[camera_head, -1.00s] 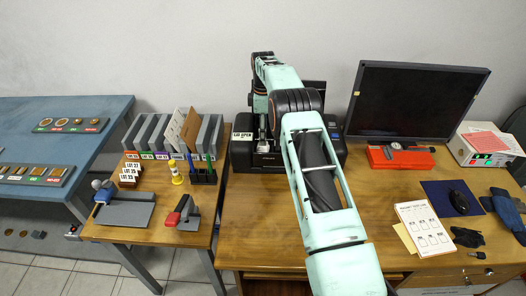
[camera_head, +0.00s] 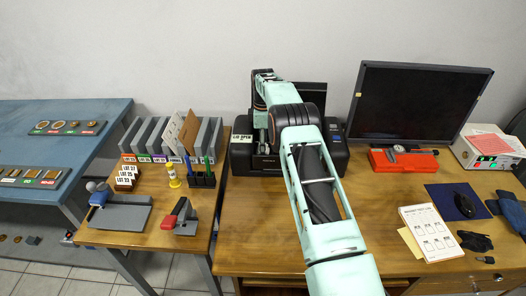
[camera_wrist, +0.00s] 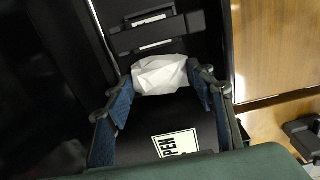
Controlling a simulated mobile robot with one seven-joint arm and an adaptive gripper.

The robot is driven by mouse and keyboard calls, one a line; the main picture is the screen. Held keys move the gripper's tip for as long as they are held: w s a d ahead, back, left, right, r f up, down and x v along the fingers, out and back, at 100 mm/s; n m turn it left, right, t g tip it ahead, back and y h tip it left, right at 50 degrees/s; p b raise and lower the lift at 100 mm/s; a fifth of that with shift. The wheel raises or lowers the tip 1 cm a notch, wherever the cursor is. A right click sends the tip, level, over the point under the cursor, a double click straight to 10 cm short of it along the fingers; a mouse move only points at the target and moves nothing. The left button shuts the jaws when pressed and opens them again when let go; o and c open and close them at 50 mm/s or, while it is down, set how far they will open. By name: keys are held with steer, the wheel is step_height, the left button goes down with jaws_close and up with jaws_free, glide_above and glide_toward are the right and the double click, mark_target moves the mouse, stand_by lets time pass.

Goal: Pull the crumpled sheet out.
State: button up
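The crumpled sheet (camera_wrist: 160,74) is a white, creased wad inside the black printer (camera_wrist: 175,112), seen in the wrist view. It lies below a dark slotted panel. My gripper (camera_wrist: 160,82) reaches into the printer with its fingers spread wide and blue pads facing each other. One fingertip is at each side of the sheet, close to its edges; I cannot tell whether they touch it.
A white "OPEN" label (camera_wrist: 176,143) is on the printer. A monitor (camera_head: 420,100) and a red case (camera_head: 403,160) stand to the right. A small table (camera_head: 150,238) with file holders (camera_head: 145,138) is on the left.

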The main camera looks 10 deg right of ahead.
steer(key=shift+r, duration=0.1)
steer(key=shift+c, duration=0.4)
step_height(320, 180, up, 10)
steer(key=p, duration=0.5)
